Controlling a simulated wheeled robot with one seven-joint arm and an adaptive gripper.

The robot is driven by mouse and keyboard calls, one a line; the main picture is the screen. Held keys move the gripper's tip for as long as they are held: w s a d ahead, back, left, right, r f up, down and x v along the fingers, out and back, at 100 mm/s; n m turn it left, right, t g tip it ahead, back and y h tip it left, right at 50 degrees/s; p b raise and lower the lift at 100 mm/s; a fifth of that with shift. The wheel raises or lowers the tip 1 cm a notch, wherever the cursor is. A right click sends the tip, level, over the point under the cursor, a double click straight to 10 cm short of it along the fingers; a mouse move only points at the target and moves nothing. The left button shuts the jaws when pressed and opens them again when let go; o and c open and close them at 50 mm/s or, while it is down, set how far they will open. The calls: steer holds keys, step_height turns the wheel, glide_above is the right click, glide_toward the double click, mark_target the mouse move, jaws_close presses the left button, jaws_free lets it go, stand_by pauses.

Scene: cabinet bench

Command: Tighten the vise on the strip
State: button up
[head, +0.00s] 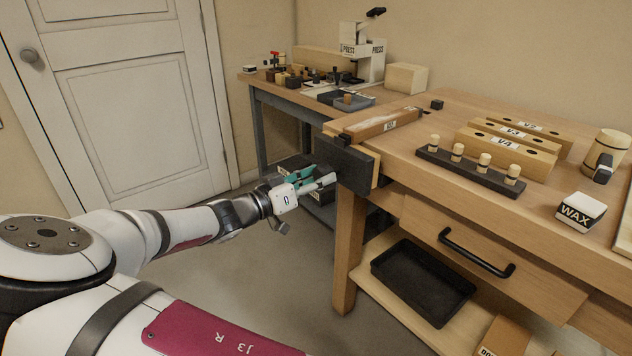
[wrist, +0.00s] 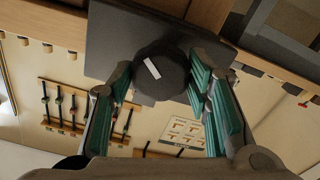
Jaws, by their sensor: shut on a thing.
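The vise's dark front jaw (head: 357,170) is at the left end of the bench; its dark plate also shows in the wrist view (wrist: 108,45). A long wooden strip (head: 372,129) with a white label lies along the bench edge behind this jaw. Whether any gap is left beside it cannot be told. My gripper (head: 328,178) is in front of the jaw. In the wrist view its green-padded fingers (wrist: 163,88) are on both sides of a round black knob (wrist: 166,82) with a white mark, shut on it. The mark is tilted.
Labelled wooden blocks (head: 506,151), a dark rack of pegs (head: 470,172), a wax block (head: 580,211) and a mallet (head: 608,152) stand on the bench. A drawer with a black handle (head: 470,255) and a black tray (head: 422,283) are below. A press (head: 362,50) stands behind.

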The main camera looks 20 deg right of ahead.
steer(key=shift+w+m+b, duration=0.2)
steer(key=shift+m+b, duration=2.7)
steer(key=shift+b, duration=0.5)
steer(key=shift+m+b, duration=1.3)
steer(key=shift+b, duration=1)
steer(key=shift+m, duration=0.7)
steer(key=m, duration=0.4)
steer(key=o, duration=1)
steer(key=shift+d, duration=0.1)
steer(key=shift+s, duration=0.1)
steer(key=shift+v, duration=3.45)
